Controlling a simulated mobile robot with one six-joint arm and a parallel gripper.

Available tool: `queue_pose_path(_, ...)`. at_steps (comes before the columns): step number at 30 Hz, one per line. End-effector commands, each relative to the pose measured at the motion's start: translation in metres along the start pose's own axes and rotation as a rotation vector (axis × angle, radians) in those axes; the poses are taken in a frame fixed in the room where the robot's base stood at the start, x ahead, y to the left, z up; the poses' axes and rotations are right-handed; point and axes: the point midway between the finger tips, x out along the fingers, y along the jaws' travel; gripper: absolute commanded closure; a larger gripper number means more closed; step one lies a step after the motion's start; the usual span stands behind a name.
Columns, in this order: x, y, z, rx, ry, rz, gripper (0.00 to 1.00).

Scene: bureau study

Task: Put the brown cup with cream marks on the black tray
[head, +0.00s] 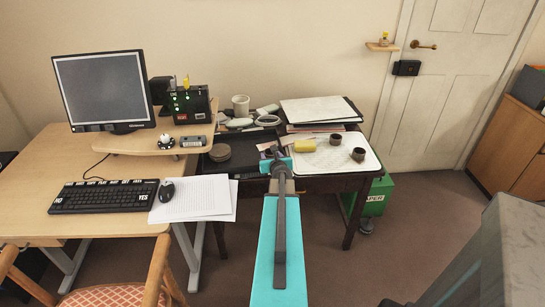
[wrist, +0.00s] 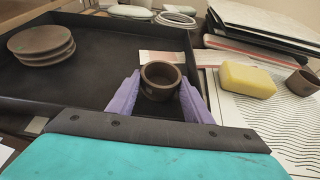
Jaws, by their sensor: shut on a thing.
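My gripper (wrist: 162,98) is shut on a small brown cup (wrist: 162,76), with a purple finger on each side. The cup is upright, its open top facing the wrist camera; I cannot make out cream marks on it. The black tray (wrist: 110,70) spreads behind and to the left of the cup, which appears over its right part. I cannot tell whether the cup touches the tray. In the head view my gripper (head: 273,158) is at the right side of the black tray (head: 248,142), and my arm hides most of the held cup.
A stack of brown discs (wrist: 41,43) lies in the tray's left part. A yellow sponge (wrist: 246,80) lies right of the tray on a patterned sheet. Two dark cups (head: 335,138) (head: 358,154) stand there too.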

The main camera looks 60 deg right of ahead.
Motion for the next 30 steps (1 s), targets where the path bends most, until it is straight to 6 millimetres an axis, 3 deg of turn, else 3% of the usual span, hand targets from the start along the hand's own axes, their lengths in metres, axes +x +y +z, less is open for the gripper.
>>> queue_pose_path(3,0.001,-0.001,-0.004,0.001,0.0,-0.001,0.78)
queue_pose_path(4,0.001,-0.001,-0.003,0.001,0.0,-0.001,0.49)
queue_pose_path(5,0.001,-0.001,-0.002,0.001,0.0,-0.001,0.47)
queue_pose_path(18,-0.001,-0.002,0.002,0.0,0.0,-0.002,0.47)
queue_pose_path(30,-0.033,-0.002,0.001,0.002,0.0,-0.003,0.47)
